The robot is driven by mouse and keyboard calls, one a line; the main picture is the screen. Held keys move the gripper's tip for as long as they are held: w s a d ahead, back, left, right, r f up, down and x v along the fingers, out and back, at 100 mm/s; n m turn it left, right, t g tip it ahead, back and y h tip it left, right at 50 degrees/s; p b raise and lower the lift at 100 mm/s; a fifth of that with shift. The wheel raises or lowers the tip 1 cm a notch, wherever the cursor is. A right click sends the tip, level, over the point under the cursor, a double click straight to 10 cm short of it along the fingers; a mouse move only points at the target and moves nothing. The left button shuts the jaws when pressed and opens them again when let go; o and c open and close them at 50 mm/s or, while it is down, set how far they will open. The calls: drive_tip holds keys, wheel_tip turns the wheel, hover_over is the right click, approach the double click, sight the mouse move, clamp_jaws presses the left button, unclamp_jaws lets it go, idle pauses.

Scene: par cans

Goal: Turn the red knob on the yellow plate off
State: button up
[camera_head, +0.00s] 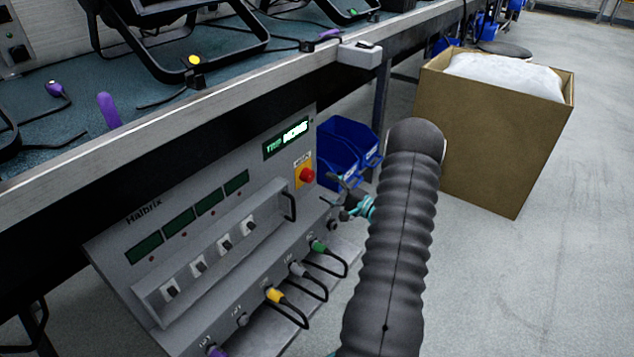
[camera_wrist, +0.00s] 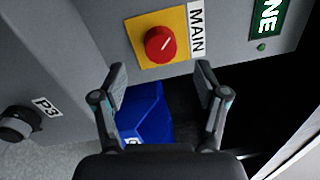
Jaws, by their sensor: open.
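The red knob (camera_head: 307,175) sits on a yellow plate (camera_head: 302,163) at the right end of the grey Halbrix panel. In the wrist view the red knob (camera_wrist: 160,44) shows a white line slanting up and to the right. The yellow plate (camera_wrist: 137,27) has a white "MAIN" label beside it. My gripper (camera_head: 337,194) is open and empty, just right of and below the knob in the head view. In the wrist view my gripper (camera_wrist: 162,80) has its fingers spread, with the knob beyond and between them. I see no contact.
A lit green display (camera_head: 286,138) is above the plate. A handle (camera_head: 289,205) sticks out left of the knob, with plugged cables below. Blue bins (camera_head: 340,150) stand behind the panel. A cardboard box (camera_head: 490,130) stands at right. The workbench edge (camera_head: 200,105) overhangs the panel.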

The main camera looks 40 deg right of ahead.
drive_tip(key=shift+v, duration=2.7)
drive_tip(key=s+a+f+m+g+y, duration=0.2)
drive_tip(key=s+a+f+g+y, duration=0.1)
drive_tip(key=s+a+f+g, duration=0.3)
drive_tip(key=s+a+r+n+g+p, duration=0.1)
drive_tip(key=s+a+r+n+g, duration=0.1)
drive_tip(key=s+a+r+g, duration=0.3)
drive_tip(key=a+r+n+g+p, duration=0.1)
drive_tip(key=a+r+n+g, duration=0.1)
drive_tip(key=a, duration=0.4)
drive_tip(key=s+a+r+n+h+p, duration=0.3)
drive_tip(key=a+r, duration=0.3)
drive_tip(key=r, duration=0.5)
drive_tip(key=s+a+r+n+h+p, duration=0.3)
drive_tip(key=s+a+r+n, duration=0.3)
drive_tip(key=r, duration=0.5)
drive_tip(key=s+a+r+n+h+p, duration=0.2)
drive_tip(key=s+a+r+n, duration=0.3)
drive_tip(key=r, duration=0.7)
drive_tip(key=shift+a+t+h+p, duration=0.4)
drive_tip(key=shift+a+h, duration=0.2)
drive_tip(key=shift+a, duration=0.45)
